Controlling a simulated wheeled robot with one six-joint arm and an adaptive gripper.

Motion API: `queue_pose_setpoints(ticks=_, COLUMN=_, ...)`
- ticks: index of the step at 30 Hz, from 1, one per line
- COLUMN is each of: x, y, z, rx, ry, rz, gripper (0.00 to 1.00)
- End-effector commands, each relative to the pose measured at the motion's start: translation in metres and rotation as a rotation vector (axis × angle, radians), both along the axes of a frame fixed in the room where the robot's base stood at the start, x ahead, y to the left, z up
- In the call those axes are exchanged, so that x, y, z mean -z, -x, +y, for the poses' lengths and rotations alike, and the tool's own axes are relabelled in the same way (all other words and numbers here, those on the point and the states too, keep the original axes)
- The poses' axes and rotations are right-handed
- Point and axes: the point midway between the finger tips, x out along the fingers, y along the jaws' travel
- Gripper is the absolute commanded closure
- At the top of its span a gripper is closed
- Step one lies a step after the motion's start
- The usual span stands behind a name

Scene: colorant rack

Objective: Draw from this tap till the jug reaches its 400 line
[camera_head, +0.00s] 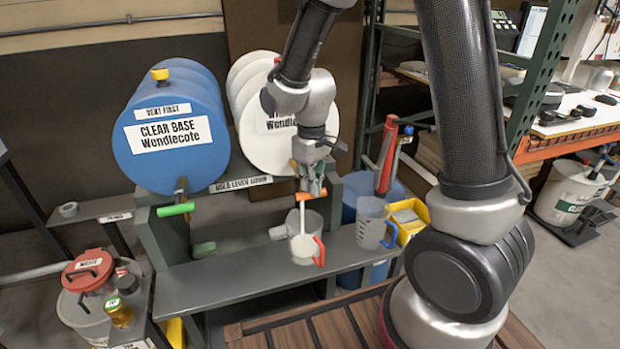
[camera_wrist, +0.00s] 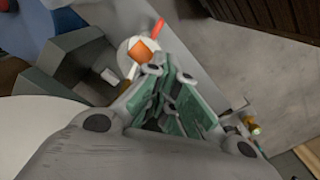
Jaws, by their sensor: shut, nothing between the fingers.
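The white drum (camera_head: 262,130) lies on the rack, its label partly hidden by my arm. Its tap has an orange lever (camera_head: 311,193), also in the wrist view (camera_wrist: 145,50). A white stream (camera_head: 303,218) falls from the tap into a clear jug with a red handle (camera_head: 320,251). The jug holds white liquid; it shows beyond my fingers in the wrist view (camera_wrist: 125,50). Its 400 line cannot be read. My gripper (camera_head: 312,184) is shut and empty right at the lever, seemingly against it; its fingers (camera_wrist: 170,75) also show in the wrist view.
A blue drum (camera_head: 170,155) with a green tap lever (camera_head: 176,209) is at left. A red-lidded waste bucket (camera_head: 88,290) is lower left. A sign (camera_head: 240,184) reads HOLD LEVER DOWN.

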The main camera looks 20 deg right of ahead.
Motion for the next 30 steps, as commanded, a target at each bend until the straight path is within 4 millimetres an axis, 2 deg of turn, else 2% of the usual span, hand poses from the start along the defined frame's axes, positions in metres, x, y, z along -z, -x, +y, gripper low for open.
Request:
queue_pose_setpoints(ticks=14, x=-0.001, y=0.000, z=0.000, rx=0.000, ry=0.000, rz=0.000, gripper=1.00)
queue_pose_setpoints(ticks=24, x=-0.033, y=-0.001, z=0.000, rx=0.000, ry=-0.001, rz=-0.002, gripper=1.00)
queue_pose_setpoints(ticks=30, x=-0.035, y=0.000, z=0.000, rx=0.000, ry=0.000, rz=0.000, gripper=1.00)
